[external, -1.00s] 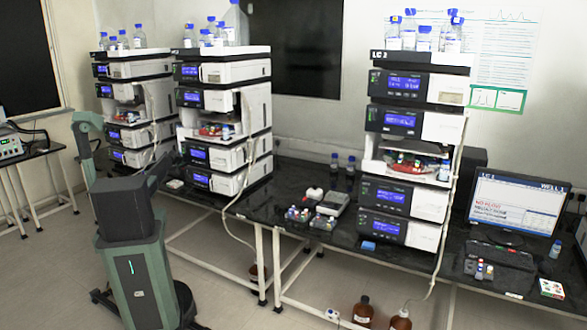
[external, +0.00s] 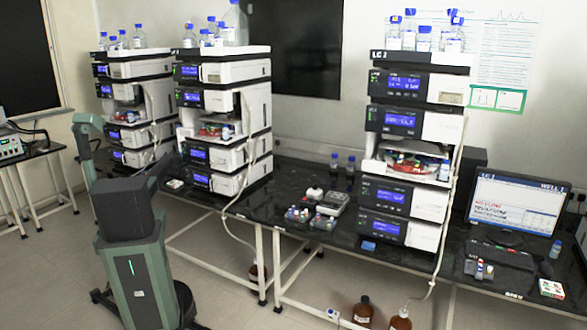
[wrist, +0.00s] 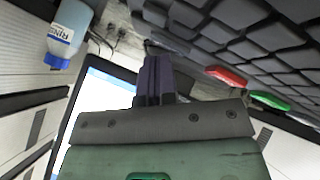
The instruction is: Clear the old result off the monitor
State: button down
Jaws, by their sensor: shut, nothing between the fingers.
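The monitor (external: 515,208) stands on the bench at the right in the external view, with a blue header and small lines of text, a reddish one among them. A dark keyboard (external: 500,255) lies in front of it. In the wrist view my gripper (wrist: 153,62) is shut and empty, with its fingers together. A dark keyboard (wrist: 215,40) with a red key (wrist: 226,76) and a green key (wrist: 269,101) is beside the fingers; I cannot tell whether they touch. Part of a bright dark-framed screen (wrist: 92,95) is behind the gripper.
A blue-capped bottle labelled RINSE (wrist: 66,35) is at the wrist view's upper left.

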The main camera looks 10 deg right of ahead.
jog(key=shift+r+p, duration=0.85)
notch_tip(320, 180, up, 5)
jog(key=p, duration=0.5)
jog(key=shift+r, duration=0.1)
dwell(1.4)
